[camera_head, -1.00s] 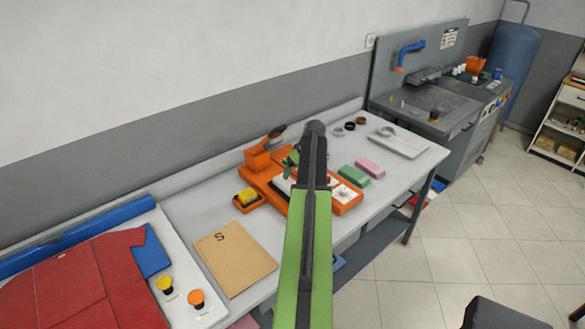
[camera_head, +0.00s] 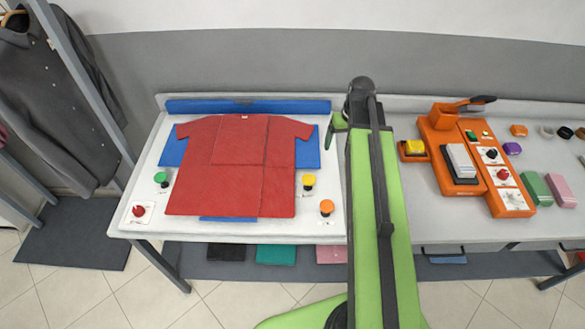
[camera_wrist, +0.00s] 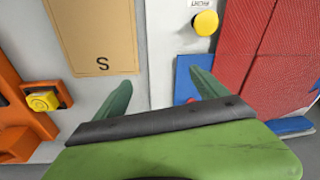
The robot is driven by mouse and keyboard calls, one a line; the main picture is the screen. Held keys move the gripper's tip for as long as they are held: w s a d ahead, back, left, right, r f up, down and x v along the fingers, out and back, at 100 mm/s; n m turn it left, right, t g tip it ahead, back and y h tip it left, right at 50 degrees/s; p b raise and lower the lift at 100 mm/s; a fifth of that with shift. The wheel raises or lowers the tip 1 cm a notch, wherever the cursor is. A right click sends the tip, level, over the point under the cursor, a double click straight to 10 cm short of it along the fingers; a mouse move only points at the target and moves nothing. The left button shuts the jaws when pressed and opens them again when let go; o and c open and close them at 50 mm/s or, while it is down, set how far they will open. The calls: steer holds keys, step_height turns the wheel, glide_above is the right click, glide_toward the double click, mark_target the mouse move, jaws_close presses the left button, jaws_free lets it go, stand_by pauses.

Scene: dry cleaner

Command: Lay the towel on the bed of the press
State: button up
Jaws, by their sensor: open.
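No piece is clearly a towel. A red short-sleeved garment (camera_head: 240,165) lies flat over blue panels (camera_head: 172,152) on a white board (camera_head: 150,205) with coloured knobs. An orange machine (camera_head: 432,150) with a dark lever and a pale block stands right of it; I cannot tell which is the press. Folded green (camera_head: 535,189) and pink (camera_head: 561,190) pieces lie at the right. My gripper (camera_wrist: 162,90) is open and empty above the worktop, between a tan S-marked sheet (camera_wrist: 95,30) and the red garment. In the head view my arm hides most of it and the sheet.
A blue bar (camera_head: 248,106) runs along the board's back edge. Folded dark, green (camera_head: 276,254) and pink cloths lie on the shelf below. A dark coat (camera_head: 50,100) hangs from a rail at the left. Small dark rings lie far right.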

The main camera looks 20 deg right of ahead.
steer(key=s+a, duration=0.2)
steer(key=a, duration=0.9)
steer(key=s+a+n+g, duration=0.1)
steer(key=s+a, duration=0.2)
steer(key=a, duration=0.8)
steer(key=shift+s+h, duration=0.3)
steer(key=shift+f, duration=0.25)
